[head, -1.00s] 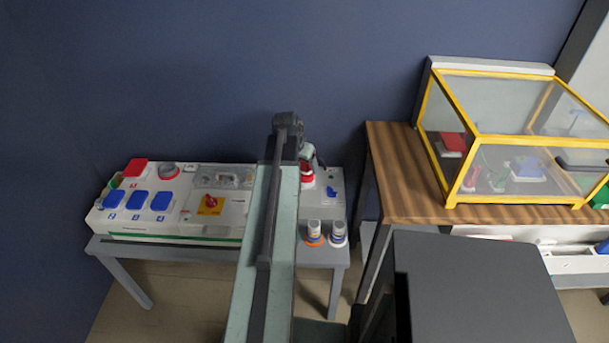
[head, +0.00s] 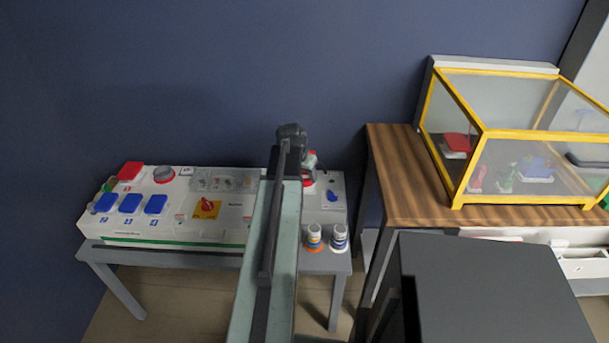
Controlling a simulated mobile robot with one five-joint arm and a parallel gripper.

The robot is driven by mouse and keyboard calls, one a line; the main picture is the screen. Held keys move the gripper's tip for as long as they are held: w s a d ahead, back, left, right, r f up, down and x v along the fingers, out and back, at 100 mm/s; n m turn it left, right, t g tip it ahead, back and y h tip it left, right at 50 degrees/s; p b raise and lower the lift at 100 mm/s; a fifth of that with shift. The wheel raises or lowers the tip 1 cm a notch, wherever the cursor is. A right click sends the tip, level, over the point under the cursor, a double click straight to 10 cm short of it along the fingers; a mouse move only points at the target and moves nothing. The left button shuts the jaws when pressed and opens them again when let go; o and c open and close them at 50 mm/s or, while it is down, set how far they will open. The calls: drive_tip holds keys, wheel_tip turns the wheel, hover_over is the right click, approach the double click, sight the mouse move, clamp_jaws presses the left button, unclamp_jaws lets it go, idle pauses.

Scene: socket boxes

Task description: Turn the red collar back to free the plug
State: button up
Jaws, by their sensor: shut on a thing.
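The red collar (head: 308,181) shows as a small red ring around a whitish plug on the right part of the white socket box (head: 247,236), just right of my arm. My arm covers part of this spot. My gripper (head: 310,163) is at the collar, small and partly hidden behind the arm's end. It appears shut on the red collar; the fingertips are not clear. How far the collar is turned cannot be made out.
Blue-lidded sockets (head: 131,203), a red-lidded one (head: 131,171) and a red rotary switch (head: 207,205) are on the box at left. Two loose plugs (head: 314,237) stand at the front right. A yellow-framed clear case (head: 485,132) stands on the wooden table (head: 390,185).

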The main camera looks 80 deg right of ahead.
drive_tip(key=shift+n, duration=0.3)
drive_tip(key=n, duration=0.2)
drive_tip(key=n+t, duration=0.2)
drive_tip(key=n, duration=0.1)
drive_tip(key=shift+s+n, duration=0.3)
drive_tip(key=shift+s, duration=0.05)
drive_tip(key=n+t, duration=0.1)
drive_tip(key=n, duration=0.1)
drive_tip(key=n+t, duration=0.1)
drive_tip(key=n, duration=0.2)
drive_tip(key=shift+s+d+n+y, duration=0.1)
drive_tip(key=shift+n+y, duration=0.2)
drive_tip(key=shift+y, duration=0.1)
drive_tip(key=o, duration=1.4)
